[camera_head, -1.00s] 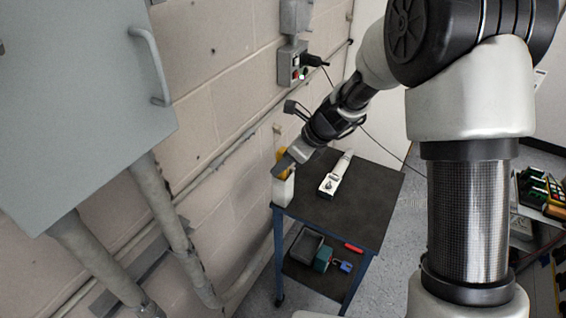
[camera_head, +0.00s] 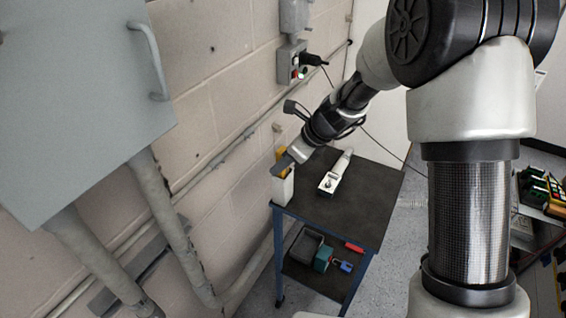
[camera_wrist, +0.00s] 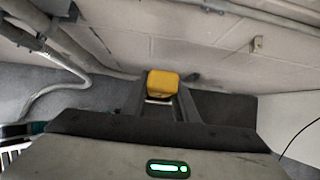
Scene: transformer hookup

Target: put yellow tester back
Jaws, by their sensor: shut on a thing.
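The yellow tester (camera_head: 281,155) is at the near left corner of the cart top in the head view, with its upper part showing above a white holder (camera_head: 283,188). My gripper (camera_head: 284,164) is shut on the tester. In the wrist view the tester's yellow end (camera_wrist: 162,83) shows between the two fingers of my gripper (camera_wrist: 160,100). The lower part of the tester is hidden by the holder and my fingers, so I cannot tell how deep it sits.
The cart's dark top (camera_head: 362,205) has a white device (camera_head: 336,176) lying on it, and bare room to its right. The lower shelf holds a grey bin (camera_head: 305,248), a red item (camera_head: 354,246) and a padlock (camera_head: 344,266). The block wall and a grey cabinet (camera_head: 80,80) stand at left.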

